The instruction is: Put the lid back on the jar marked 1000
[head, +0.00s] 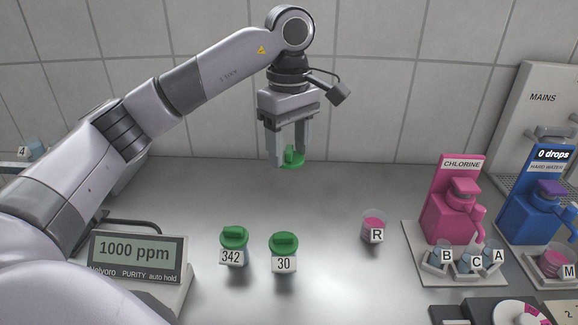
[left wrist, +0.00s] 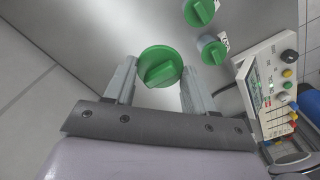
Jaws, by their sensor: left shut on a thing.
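My left gripper (head: 288,150) is shut on a green lid (head: 292,160) and holds it above the back part of the bench. In the left wrist view the lid (left wrist: 160,66) sits between the fingers, its raised grip facing the camera. Two jars with green lids on stand on the bench: one marked 342 (head: 232,257) and one marked 30 (head: 284,265). Two green-lidded jars also show in the left wrist view, their labels not readable. I see no jar marked 1000; my left arm hides part of the bench. My right gripper is not in view.
A meter (head: 137,262) reading 1000 ppm stands at front left. A cup marked R (head: 373,228) holds pink liquid. At right are a pink CHLORINE dispenser (head: 455,205) with small containers B, C and A, and a blue dispenser (head: 535,205) with cup M. The bench's back middle is clear.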

